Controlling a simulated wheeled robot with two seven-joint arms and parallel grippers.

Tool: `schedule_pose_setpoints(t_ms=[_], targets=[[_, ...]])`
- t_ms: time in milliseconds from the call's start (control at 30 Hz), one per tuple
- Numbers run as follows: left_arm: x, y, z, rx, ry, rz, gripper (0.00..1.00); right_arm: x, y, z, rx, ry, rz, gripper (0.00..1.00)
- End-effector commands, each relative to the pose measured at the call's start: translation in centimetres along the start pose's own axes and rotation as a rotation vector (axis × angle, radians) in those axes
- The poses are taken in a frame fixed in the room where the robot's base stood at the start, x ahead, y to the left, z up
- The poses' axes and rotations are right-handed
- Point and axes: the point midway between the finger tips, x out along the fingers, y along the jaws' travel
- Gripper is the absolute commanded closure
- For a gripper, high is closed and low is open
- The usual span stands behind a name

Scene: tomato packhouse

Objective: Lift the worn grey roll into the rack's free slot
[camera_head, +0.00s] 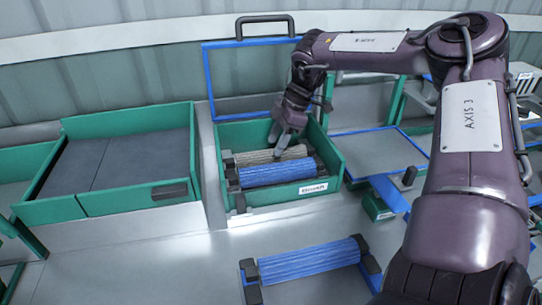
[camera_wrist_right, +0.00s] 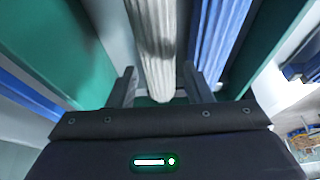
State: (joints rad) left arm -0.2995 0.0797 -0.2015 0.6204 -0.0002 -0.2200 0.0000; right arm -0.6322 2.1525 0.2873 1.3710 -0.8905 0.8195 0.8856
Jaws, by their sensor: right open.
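The worn grey roll (camera_head: 270,155) lies in an open green box (camera_head: 335,160), just behind a ribbed blue roll (camera_head: 275,173). My right gripper (camera_head: 284,138) is over the grey roll, right of its middle. In the right wrist view the grey roll (camera_wrist_right: 156,50) runs between the two open fingers (camera_wrist_right: 160,88), with the blue roll (camera_wrist_right: 218,40) to its right. I cannot tell whether the fingers touch the grey roll. Another blue roll (camera_head: 310,260) lies between dark end holders (camera_head: 250,283) on the grey surface in front. My left gripper is not in view.
A blue-framed lid (camera_head: 250,45) stands raised behind the box. A green bin with a dark top (camera_head: 125,160) is to the left. A blue-edged panel (camera_head: 380,150) and a black knob (camera_head: 409,175) are to the right. The grey surface (camera_head: 150,270) at front left is clear.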

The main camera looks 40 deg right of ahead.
Motion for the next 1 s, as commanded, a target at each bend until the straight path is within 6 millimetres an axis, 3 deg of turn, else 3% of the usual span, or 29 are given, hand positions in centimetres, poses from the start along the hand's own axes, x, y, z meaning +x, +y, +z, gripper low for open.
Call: schedule_pose_setpoints(t_ms=[300,633,900,1000], targets=[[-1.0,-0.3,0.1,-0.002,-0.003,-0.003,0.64,4.2,0.1,0.2,0.0,-0.001,-0.001,0.54],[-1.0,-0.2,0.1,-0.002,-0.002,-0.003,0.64,5.0,0.2,0.1,0.0,0.001,0.003,0.54],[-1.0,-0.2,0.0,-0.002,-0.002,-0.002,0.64,5.0,0.2,0.1,0.0,0.001,0.003,0.88],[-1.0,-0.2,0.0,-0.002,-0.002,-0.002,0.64,5.0,0.2,0.1,-0.001,0.001,0.004,0.88]])
